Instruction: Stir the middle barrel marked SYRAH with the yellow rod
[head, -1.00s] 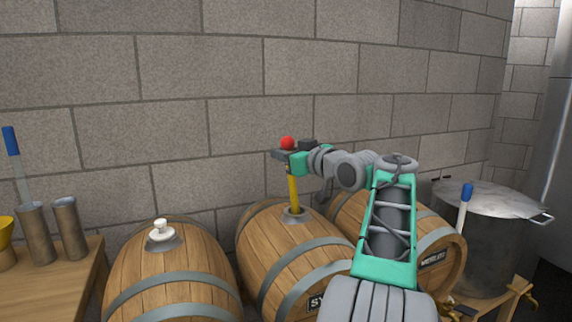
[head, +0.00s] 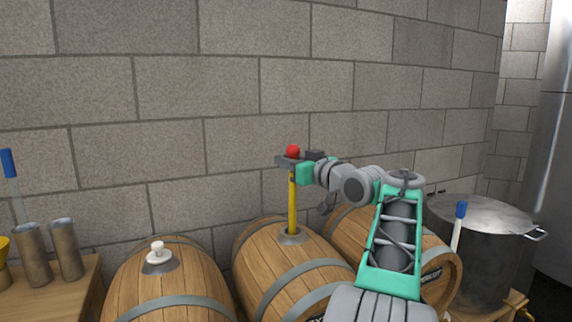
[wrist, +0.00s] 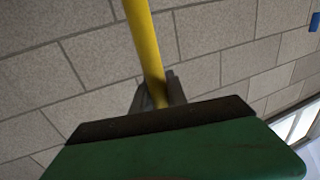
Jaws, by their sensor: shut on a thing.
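My gripper (head: 292,162) is shut on the yellow rod (head: 292,205), just below its red knob (head: 293,151). The rod stands nearly upright over the middle barrel (head: 275,262), its lower end hidden inside the metal-collared top opening (head: 291,237). The barrel's label is almost wholly cut off at the bottom edge. In the wrist view, the yellow rod (wrist: 146,45) runs between the grey fingers (wrist: 158,92); its end and the barrel do not show there.
The left barrel (head: 165,285) has a white stopper (head: 157,251). The right barrel (head: 345,225) is partly behind my arm. A steel pot (head: 490,245) and a blue-tipped rod (head: 457,225) are at right. A table (head: 70,295) with metal cylinders (head: 66,250) is at left.

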